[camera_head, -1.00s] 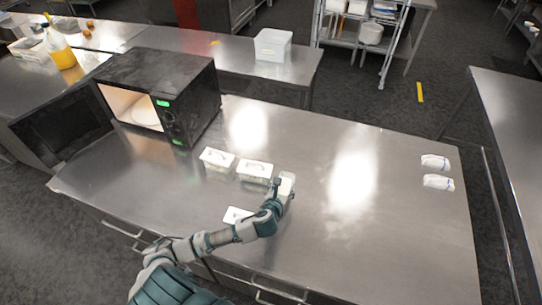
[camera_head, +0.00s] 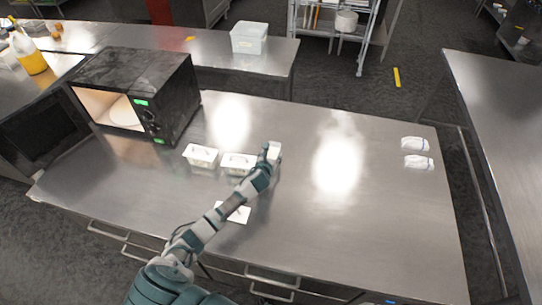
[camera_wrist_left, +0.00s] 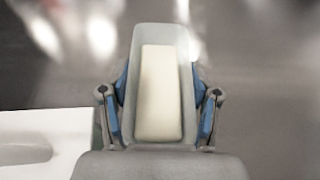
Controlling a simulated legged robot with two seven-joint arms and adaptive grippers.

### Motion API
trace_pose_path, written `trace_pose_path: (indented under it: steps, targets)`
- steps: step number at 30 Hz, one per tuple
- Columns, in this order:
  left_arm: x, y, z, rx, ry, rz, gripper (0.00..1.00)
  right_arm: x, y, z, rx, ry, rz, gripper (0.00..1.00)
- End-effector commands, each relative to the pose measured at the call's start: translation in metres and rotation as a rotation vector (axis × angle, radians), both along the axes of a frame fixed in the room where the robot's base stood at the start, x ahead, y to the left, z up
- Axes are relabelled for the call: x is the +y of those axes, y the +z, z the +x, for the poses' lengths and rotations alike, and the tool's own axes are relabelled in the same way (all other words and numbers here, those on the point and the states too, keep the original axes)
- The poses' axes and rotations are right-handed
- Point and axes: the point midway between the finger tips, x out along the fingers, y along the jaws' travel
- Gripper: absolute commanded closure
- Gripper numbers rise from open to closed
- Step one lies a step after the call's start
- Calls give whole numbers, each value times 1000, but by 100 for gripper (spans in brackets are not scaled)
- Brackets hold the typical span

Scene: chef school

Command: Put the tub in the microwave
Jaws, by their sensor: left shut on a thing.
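The tub (camera_wrist_left: 189,45) is a small translucent container with a pale block inside. In the head view the tub (camera_head: 274,150) is right of two lidded white containers. My left gripper (camera_head: 266,163) is shut on it, with a blue-padded finger on each side in the left wrist view. Whether the tub is clear of the table cannot be told. The microwave (camera_head: 172,88) is black and stands at the back left of the table. Its door (camera_head: 45,128) is open to the left, and a pale plate shows in the lit inside. My right gripper is not in view.
Two lidded containers (camera_head: 201,155) (camera_head: 239,161) stand left of the gripper. A flat white piece (camera_head: 238,213) lies in front of them, partly behind my arm. Two white bundles (camera_head: 417,161) lie at the far right.

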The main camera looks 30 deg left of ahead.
Motion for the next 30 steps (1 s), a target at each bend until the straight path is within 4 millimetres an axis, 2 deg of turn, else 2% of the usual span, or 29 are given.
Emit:
trace_pose_path:
  steps: [5,6,15,19,23,30]
  targets:
    - [-1,0,0,-1,-1,0,85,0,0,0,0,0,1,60]
    - [-1,-1,0,0,0,0,29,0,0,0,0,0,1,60]
    - [0,-1,-1,0,0,-1,28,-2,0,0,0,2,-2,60]
    - [-1,3,-7,0,0,1,28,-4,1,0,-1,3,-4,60]
    - [-5,12,-26,-1,-2,2,28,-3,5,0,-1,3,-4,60]
    - [-17,33,-74,-1,-3,1,28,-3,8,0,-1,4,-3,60]
